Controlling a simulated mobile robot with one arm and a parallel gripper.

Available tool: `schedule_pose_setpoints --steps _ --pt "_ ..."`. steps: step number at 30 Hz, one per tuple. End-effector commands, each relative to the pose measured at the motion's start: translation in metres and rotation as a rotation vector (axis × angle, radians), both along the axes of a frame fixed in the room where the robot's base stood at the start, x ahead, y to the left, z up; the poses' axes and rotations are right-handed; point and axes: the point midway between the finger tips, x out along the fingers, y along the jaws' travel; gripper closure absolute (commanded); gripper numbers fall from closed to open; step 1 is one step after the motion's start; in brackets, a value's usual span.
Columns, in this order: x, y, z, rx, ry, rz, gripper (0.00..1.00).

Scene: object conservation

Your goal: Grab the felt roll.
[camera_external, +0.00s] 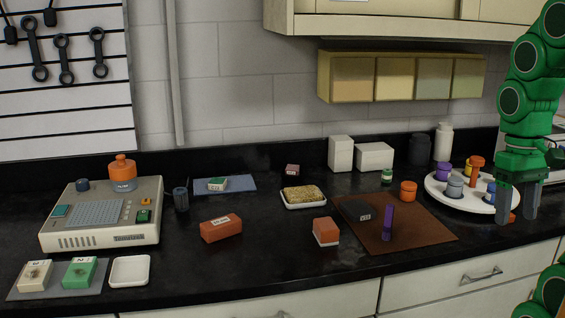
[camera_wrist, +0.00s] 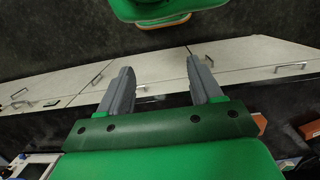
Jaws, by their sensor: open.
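No item is clearly marked as the felt roll. A small dark upright cylinder (camera_external: 181,199) stands right of the beige device and is roll-shaped; I cannot tell its material. A dark rounded piece with a pale label (camera_external: 356,210) lies on the brown mat (camera_external: 418,232), beside a thin upright purple piece (camera_external: 387,222). My gripper (camera_external: 517,205) is at the far right, pointing down by the right edge of the white round tray. Its two grey fingers are apart with nothing between them. The wrist view shows the open fingers (camera_wrist: 160,68) with drawer fronts beyond.
The white round tray (camera_external: 446,203) holds several small coloured containers. Orange-red blocks (camera_external: 221,229) (camera_external: 326,231) and a white dish of crumbly tan stuff (camera_external: 303,197) stand mid-counter. The beige device (camera_external: 104,235) fills the left. White boxes (camera_external: 374,157) stand at the back wall. The front middle counter is clear.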

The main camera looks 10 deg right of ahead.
Motion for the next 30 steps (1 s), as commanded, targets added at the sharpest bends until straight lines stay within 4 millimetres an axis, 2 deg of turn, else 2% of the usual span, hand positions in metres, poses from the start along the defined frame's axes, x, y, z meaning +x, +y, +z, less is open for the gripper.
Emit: schedule_pose_setpoints --steps 5,8,18,30 --pt "0.008 -0.003 -0.002 -0.008 -0.011 -0.002 0.35" --pt "0.028 -0.013 -0.005 -0.032 -0.046 -0.004 0.35" --pt "0.147 -0.061 -0.023 -0.14 -0.27 0.016 0.35" --pt "0.284 -0.099 -0.046 -0.185 -0.545 0.097 0.35"
